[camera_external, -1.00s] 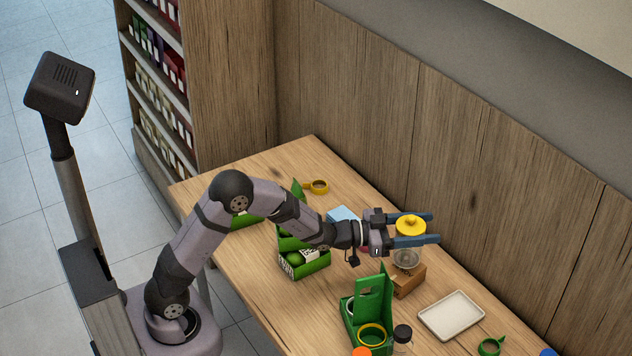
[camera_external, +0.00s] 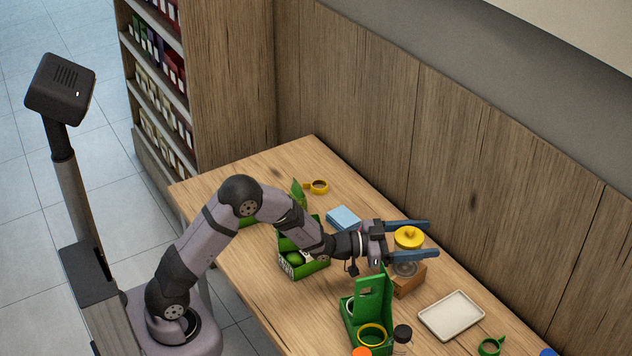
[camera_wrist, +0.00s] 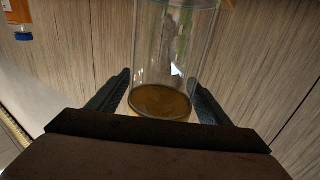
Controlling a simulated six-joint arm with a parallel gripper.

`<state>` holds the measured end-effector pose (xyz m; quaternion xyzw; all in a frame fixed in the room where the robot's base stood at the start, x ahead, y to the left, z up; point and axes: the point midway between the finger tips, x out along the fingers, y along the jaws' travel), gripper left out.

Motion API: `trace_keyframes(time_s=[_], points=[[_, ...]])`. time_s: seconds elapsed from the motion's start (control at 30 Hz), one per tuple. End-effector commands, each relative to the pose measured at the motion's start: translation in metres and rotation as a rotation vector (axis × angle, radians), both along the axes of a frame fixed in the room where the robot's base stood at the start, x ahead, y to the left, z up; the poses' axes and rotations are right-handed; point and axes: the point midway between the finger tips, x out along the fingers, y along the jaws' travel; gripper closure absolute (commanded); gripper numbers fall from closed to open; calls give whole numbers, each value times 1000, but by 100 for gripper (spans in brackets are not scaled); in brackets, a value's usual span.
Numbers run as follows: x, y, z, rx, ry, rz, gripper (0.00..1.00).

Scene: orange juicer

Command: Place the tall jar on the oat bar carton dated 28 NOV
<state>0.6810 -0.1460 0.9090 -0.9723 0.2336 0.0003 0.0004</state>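The tall clear glass jar (camera_external: 404,268) with a yellow lid (camera_external: 408,237) is upright over the brown oat bar carton (camera_external: 411,284). Its base appears to be on the carton top, though contact is hard to confirm. My gripper (camera_external: 432,239) has one finger on either side of the jar, just below the lid. The fingers look spread, with narrow gaps beside the jar. In the wrist view, the jar (camera_wrist: 172,50) with brown contents in its bottom is between the fingers. The carton's date is not legible.
A green caddy (camera_external: 373,305) stands close in front of the carton. A white tray (camera_external: 451,315) lies to its right. A light blue block (camera_external: 343,218) and a green crate (camera_external: 305,266) are to the left. The wood wall panel runs behind the table.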

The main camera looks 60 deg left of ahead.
Motion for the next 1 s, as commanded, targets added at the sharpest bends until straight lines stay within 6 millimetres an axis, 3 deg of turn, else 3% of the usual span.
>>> trace_keyframes(time_s=[0.37, 1.0], points=[[-9, 5, 3, 0, 1, 1, 28], [-95, 49, 3, 0, 1, 2, 28]])
